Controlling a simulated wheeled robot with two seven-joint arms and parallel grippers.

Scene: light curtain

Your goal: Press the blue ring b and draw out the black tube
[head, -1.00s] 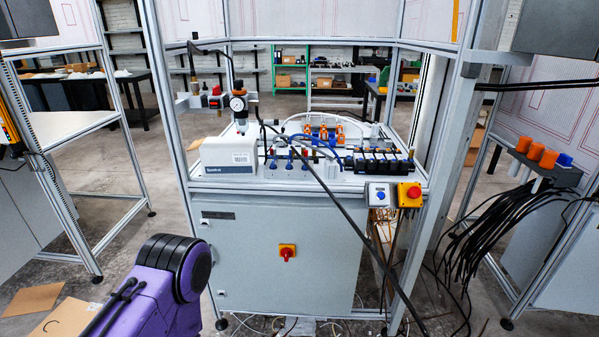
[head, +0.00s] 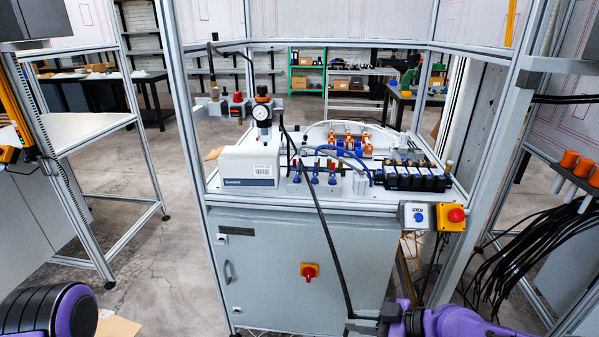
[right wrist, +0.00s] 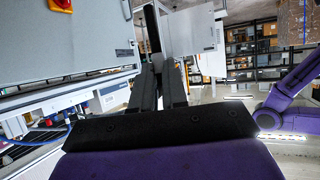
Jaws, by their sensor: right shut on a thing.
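The black tube (head: 326,238) runs from the small fittings on the bench top down across the cabinet front. My right gripper (head: 352,322) is shut on it low in front of the cabinet. In the right wrist view the fingers (right wrist: 157,82) are closed together, with a dark tube piece (right wrist: 151,28) beyond their tips. Several blue fittings (head: 314,177) stand in a row near the tube's upper end. The letter b and the exact ring at the tube are too small to tell. My left gripper is out of view; only my purple left arm shows at lower left.
A white box (head: 248,168) and a pressure gauge (head: 261,113) stand left of the fittings, black valves (head: 410,177) to the right. A red button (head: 456,215) and a red switch (head: 309,271) project at the front. Frame posts flank the bench.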

